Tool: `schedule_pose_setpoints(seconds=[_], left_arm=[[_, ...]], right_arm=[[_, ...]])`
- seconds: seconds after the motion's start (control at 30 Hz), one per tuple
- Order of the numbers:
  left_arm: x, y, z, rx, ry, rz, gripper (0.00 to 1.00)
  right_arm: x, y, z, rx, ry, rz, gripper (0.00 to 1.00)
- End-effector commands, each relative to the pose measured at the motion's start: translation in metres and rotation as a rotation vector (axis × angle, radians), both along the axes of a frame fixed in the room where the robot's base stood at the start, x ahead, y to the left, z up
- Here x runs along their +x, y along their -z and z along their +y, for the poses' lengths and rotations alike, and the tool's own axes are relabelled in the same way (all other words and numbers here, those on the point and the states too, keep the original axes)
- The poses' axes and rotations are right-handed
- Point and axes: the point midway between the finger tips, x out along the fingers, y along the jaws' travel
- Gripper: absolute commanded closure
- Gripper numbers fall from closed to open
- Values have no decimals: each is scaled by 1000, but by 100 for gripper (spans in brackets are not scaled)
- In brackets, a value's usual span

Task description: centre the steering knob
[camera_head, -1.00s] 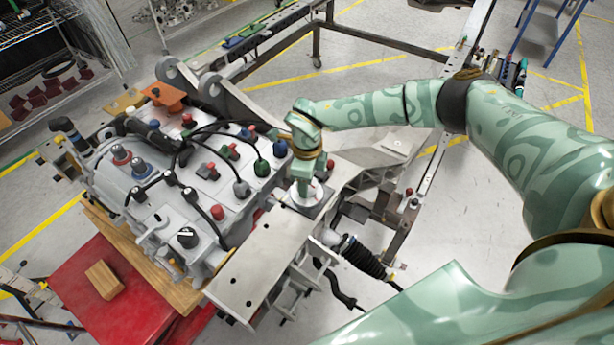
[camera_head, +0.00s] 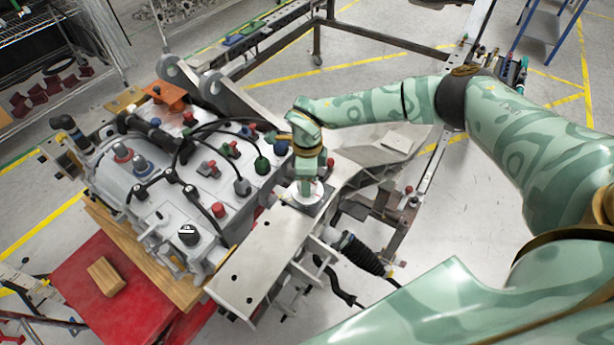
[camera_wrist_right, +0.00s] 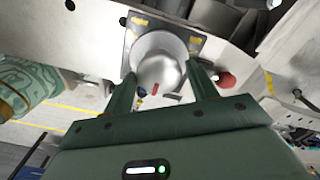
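A pale, rounded knob, which I take for the steering knob (camera_wrist_right: 158,74), shows in the right wrist view on a dark square plate (camera_wrist_right: 190,45). A small red mark shows near its lower edge. The two green fingers of my right gripper (camera_wrist_right: 162,72) stand one on each side of the knob. Whether they touch it I cannot tell. In the head view my right gripper (camera_head: 305,183) points down over this knob's white round base (camera_head: 318,192), hiding most of the knob. My left gripper is not in view.
A grey housing (camera_head: 165,205) with black cables, coloured caps and a black knob with a white mark (camera_head: 188,235) lies left of my gripper. A flat metal plate (camera_head: 262,255) is in front. A wooden block (camera_head: 105,277) lies on a red surface.

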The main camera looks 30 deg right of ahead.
Motion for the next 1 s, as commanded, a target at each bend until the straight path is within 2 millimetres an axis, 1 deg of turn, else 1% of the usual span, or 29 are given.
schedule_pose_setpoints(seconds=[0.33, 0.47, 0.57, 0.8, 0.9, 1.0], left_arm=[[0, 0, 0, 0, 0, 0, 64], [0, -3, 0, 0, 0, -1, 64], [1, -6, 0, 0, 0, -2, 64], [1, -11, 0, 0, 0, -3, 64], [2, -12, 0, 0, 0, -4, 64], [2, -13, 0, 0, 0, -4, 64]], right_arm=[[-1, -1, 0, 0, 0, 1, 28], [0, -14, 0, 0, 0, 0, 28], [0, -35, 0, 1, 0, -3, 28], [1, -101, -1, 0, 1, -4, 28], [0, -125, 0, 0, 1, -2, 28], [0, -143, -1, 0, 2, -1, 28]])
